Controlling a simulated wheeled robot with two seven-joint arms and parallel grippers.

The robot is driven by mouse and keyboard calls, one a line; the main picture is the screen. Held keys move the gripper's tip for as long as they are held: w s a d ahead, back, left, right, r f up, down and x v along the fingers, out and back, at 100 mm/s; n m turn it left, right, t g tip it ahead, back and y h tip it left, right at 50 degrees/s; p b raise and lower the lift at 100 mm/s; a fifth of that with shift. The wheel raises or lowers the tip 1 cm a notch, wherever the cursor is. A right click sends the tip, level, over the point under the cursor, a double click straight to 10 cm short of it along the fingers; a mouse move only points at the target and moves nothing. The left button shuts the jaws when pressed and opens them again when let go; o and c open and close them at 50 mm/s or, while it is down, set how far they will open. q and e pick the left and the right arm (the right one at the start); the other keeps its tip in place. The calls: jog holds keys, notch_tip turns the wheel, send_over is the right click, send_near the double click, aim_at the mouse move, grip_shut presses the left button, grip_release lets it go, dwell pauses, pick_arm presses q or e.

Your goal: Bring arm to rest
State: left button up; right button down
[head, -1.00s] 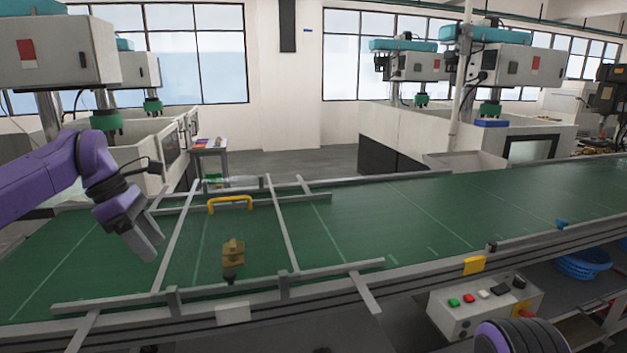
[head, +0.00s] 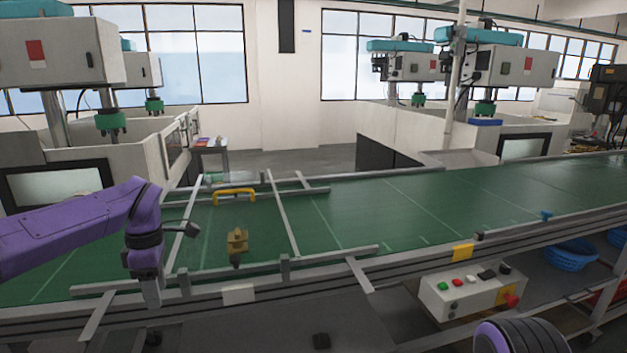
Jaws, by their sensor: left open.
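My left arm comes in from the left in the head view. My left gripper (head: 150,290) points down over the near edge of the conveyor, by the grey frame rail. Its jaws are open and I see nothing between them. A small brass-coloured part (head: 237,241) stands on the green belt to the right of the gripper, clear of it. My right gripper is out of view; only a purple piece of my own body shows at the bottom right.
The green conveyor (head: 400,215) runs across the view, with grey rails (head: 283,215) and a yellow handle (head: 234,192) on its left part. A control box (head: 470,291) and a blue basket (head: 571,256) sit below its near side. Machines stand behind.

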pick_arm(q)
jog(key=s+a+f+m+t+y, duration=0.1)
jog(key=s+f+m+t+y, duration=0.35)
jog(key=f, duration=0.95)
jog(key=s+f+m+t+y, duration=0.1)
jog(key=s+f+m+y, duration=0.5)
jog(key=f, duration=0.9)
jog(key=s+d+f+m+h, duration=0.1)
jog(key=s+f+h, duration=0.1)
jog(key=s, duration=0.6)
jog(key=s+d+f+m+g+h, duration=0.1)
jog(key=s+f+m+h, duration=0.1)
jog(key=s, duration=0.6)
jog(key=s+d+f+m+h, duration=0.1)
jog(key=s+f+h, duration=0.2)
jog(key=s, duration=0.6)
jog(key=shift+d+f, duration=0.25)
jog(key=shift+f, duration=0.35)
jog(key=shift+m+g+h, duration=0.25)
